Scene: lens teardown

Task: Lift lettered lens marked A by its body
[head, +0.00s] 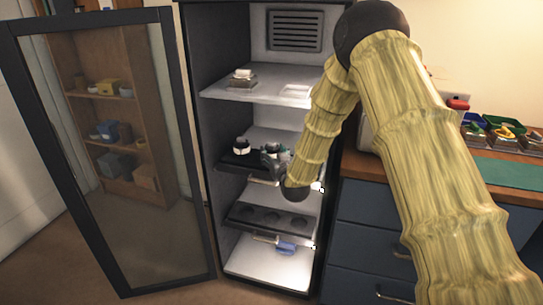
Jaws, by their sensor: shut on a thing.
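My gripper (270,159) reaches into the open cabinet at the middle shelf. It is small and partly hidden behind my wrist. It is shut on a dark lens with a light band (271,148), which looks upright at shelf level. I cannot tell whether the lens touches the tray below. Another dark lens with a white band (240,146) stands on the black tray (229,162) to the left of my gripper. No letter can be read on either lens, so I cannot tell which is A.
The glass door (130,150) stands open on the left. The upper shelf (225,90) holds a small stack. A lower black tray (240,214) has round recesses. A blue item (286,247) lies near the bottom. A workbench (365,167) with bins and a green mat (508,173) is right.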

